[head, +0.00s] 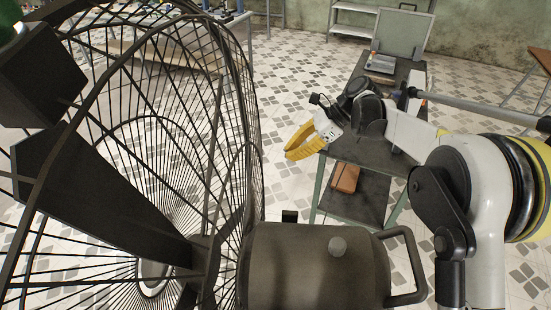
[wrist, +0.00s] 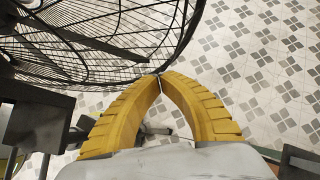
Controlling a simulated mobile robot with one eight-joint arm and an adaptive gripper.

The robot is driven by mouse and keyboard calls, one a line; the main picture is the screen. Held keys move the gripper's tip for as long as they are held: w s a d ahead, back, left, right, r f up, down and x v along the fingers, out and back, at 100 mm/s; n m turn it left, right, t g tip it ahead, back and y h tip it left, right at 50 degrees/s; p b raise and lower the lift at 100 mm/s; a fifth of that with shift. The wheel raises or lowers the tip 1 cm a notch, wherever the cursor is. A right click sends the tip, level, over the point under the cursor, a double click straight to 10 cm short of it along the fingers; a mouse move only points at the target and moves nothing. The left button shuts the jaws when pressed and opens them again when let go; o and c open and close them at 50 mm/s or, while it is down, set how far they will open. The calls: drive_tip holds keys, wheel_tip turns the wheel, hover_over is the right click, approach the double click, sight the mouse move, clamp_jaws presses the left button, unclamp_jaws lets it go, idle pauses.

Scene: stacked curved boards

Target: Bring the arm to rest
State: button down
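My gripper (head: 298,145) has two yellow curved fingers and hangs in the air left of a dark-topped cart in the head view. In the wrist view my gripper (wrist: 160,76) has its fingertips together, with nothing held between them. My white and black arm reaches in from the right of the head view, bent, with its wrist in front of the cart.
A large wire-cage fan (head: 235,130) fills the left; its cage (wrist: 110,70) lies just beyond the fingertips in the wrist view. The cart (head: 345,158) carries an open case (head: 402,35) and a brown box (head: 345,177) below. Tiled floor (head: 300,68) is clear behind.

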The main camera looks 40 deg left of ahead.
drive_tip(key=w+d+r+n+t+b, duration=0.15)
drive_tip(key=d+r, duration=0.25)
drive_tip(key=d, duration=0.5)
drive_tip(key=w+d+r+n+t+b, duration=0.1)
drive_tip(key=d+r+t+b, duration=0.25)
drive_tip(key=d, duration=0.55)
drive_tip(key=s+d+f+n+t+h+b, duration=0.1)
drive_tip(key=s+d+n+t+h+b, duration=0.2)
drive_tip(key=d, duration=0.9)
drive_tip(key=s+d+f+n+t+h+b, duration=0.2)
drive_tip(key=s+d+f+b, duration=0.1)
drive_tip(key=s+d+f, duration=0.3)
drive_tip(key=s+d+f+n+t+h+b, duration=0.1)
drive_tip(key=s+d+f, duration=0.6)
drive_tip(key=d, duration=0.8)
drive_tip(key=s+n+t+b, duration=0.1)
drive_tip(key=s+t+b, duration=0.1)
drive_tip(key=s, duration=0.1)
drive_tip(key=shift+h+b, duration=0.3)
drive_tip(key=shift+h, duration=0.1)
drive_tip(key=shift+s+f+n, duration=0.1)
drive_tip(key=shift+n, duration=0.15)
